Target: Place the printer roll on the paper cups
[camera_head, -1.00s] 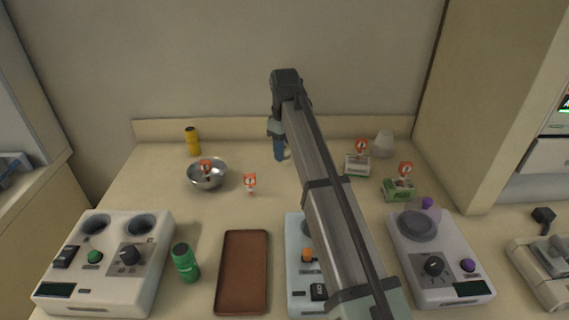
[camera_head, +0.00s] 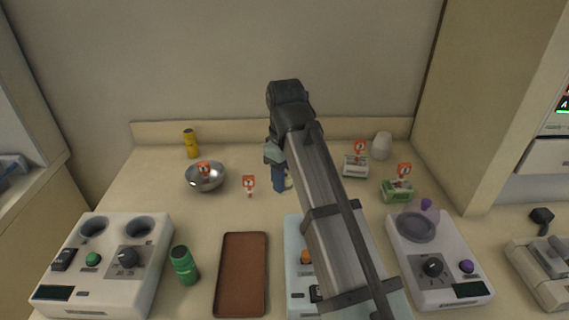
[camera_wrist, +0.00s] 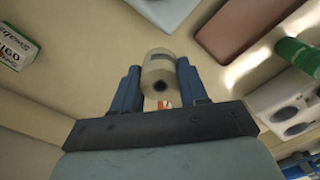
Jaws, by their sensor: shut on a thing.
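My gripper (camera_wrist: 158,88) is shut on the printer roll (camera_wrist: 158,72), a cream cylinder with a dark core hole, held between the blue fingers in the wrist view. In the head view my gripper (camera_head: 279,181) hangs over the middle of the counter, and my arm and the fingers hide most of the roll. The paper cups (camera_head: 381,146) appear as a pale, upturned cup shape at the back right of the counter, well to the right of my gripper. The cups are not seen in the wrist view.
A white-green box (camera_head: 356,166) and a green box (camera_head: 397,191), each with a red-white marker, stand near the cups. A steel bowl (camera_head: 191,181), yellow bottle (camera_head: 191,143) and another marker (camera_head: 249,184) are left. A brown tray (camera_head: 241,275), green can (camera_head: 184,265) and devices fill the front.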

